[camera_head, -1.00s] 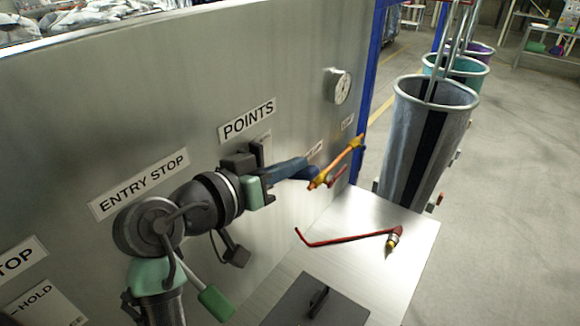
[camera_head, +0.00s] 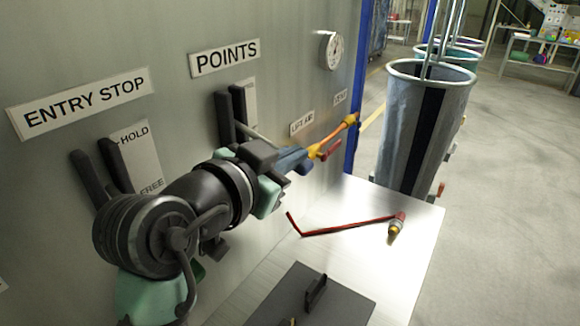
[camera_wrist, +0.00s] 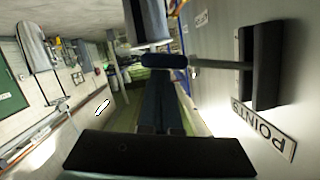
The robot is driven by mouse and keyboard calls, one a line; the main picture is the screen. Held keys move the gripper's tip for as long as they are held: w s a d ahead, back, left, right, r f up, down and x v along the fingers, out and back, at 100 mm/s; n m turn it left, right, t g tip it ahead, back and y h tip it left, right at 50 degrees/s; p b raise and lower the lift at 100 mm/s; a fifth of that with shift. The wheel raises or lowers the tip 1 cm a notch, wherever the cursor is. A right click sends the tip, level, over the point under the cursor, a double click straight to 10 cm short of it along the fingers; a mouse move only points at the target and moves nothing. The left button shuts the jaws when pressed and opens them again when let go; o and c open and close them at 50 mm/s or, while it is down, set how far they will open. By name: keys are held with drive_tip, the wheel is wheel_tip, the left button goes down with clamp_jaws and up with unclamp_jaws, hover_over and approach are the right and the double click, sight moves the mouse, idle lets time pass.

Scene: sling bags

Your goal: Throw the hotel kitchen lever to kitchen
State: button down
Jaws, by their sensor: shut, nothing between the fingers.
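The POINTS lever is on the upright metal panel under the sign POINTS (camera_head: 225,58). Its black bracket (camera_head: 226,118) and thin metal rod (camera_head: 257,136) show in the head view; my wrist hides the rod's lower end. In the wrist view the rod (camera_wrist: 215,64) runs from the black bracket (camera_wrist: 262,68) to a dark knob (camera_wrist: 165,61). My gripper (camera_head: 303,159) is shut and empty, with blue fingers pointing right along the panel. In the wrist view its fingers (camera_wrist: 160,100) lie close to the knob; contact cannot be told. No hotel or kitchen wording is readable.
An ENTRY STOP sign (camera_head: 80,102) and a HOLD/FREE plate (camera_head: 138,158) are at left. An orange-yellow pipe (camera_head: 338,138) with a red handle lies beyond my fingers. A red bent rod (camera_head: 345,227) lies on the metal shelf (camera_head: 415,222).

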wheel_tip(320, 180, down, 2)
drive_tip(key=shift+w+a+f+m+b, duration=0.15)
drive_tip(key=shift+f+m+b, duration=0.15)
drive_tip(key=shift+b, duration=0.8)
drive_tip(key=shift+r, duration=0.1)
wheel_tip(320, 180, up, 10)
drive_tip(key=shift+b, duration=0.35)
drive_tip(key=s+r+n+t+y, duration=0.7)
drive_tip(key=s+r+n+t, duration=0.3)
drive_tip(key=s+r+t, duration=0.4)
drive_tip(key=shift+s+r+y, duration=0.15)
drive_tip(key=shift+s+y, duration=0.15)
drive_tip(key=shift+s, duration=0.4)
